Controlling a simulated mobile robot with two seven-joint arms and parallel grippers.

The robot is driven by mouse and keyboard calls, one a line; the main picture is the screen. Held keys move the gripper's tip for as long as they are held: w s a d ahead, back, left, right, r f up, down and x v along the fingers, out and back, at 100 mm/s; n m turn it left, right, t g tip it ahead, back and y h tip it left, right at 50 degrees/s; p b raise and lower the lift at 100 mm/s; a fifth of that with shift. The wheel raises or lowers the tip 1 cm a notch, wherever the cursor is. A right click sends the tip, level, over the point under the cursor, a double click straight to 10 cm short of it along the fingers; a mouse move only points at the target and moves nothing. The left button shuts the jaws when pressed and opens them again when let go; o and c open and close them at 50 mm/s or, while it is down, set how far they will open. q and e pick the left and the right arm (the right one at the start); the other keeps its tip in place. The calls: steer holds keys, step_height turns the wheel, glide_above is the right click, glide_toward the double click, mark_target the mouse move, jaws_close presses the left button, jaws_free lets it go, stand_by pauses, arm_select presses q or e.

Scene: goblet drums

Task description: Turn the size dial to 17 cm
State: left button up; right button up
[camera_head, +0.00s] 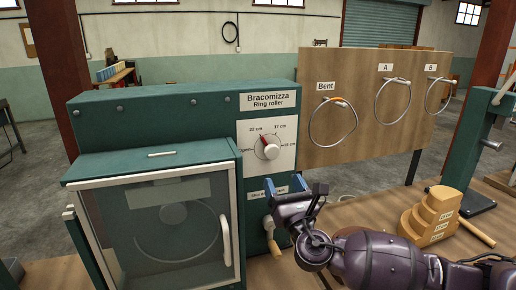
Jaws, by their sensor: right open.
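The size dial (270,151) sits on a white plate (285,164) on the front of the green ring roller (190,107). Its red pointer is tilted up and left, toward the 22 cm mark. The 17 cm mark is at the upper right of the plate, and another mark is at the right. My right gripper (284,186) is below the dial, with its two blue fingers pointing up and spread apart. It is open and empty, and appears apart from the dial. It partly hides a lower label. My left gripper is not in view.
A glazed door (165,228) with a pale handle (225,240) stands left of the dial. A wooden-handled lever (274,246) is below my right gripper. A wooden board (375,110) with hanging rings stands behind right. A stepped wooden block (432,217) sits on the bench at right.

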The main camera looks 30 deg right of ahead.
mark_target(273, 155)
steer(key=shift+n, duration=0.3)
steer(key=x, duration=0.3)
steer(key=p+x, duration=0.1)
steer(key=x, duration=0.4)
steer(key=shift+w+d+r, duration=0.2)
steer(key=shift+r, duration=0.25)
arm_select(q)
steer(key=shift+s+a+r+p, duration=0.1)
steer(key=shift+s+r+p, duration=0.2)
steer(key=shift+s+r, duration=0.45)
arm_select(e)
steer(key=shift+w+d+r, duration=0.2)
steer(key=shift+w, duration=0.45)
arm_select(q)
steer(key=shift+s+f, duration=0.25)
arm_select(e)
steer(key=c, duration=0.9)
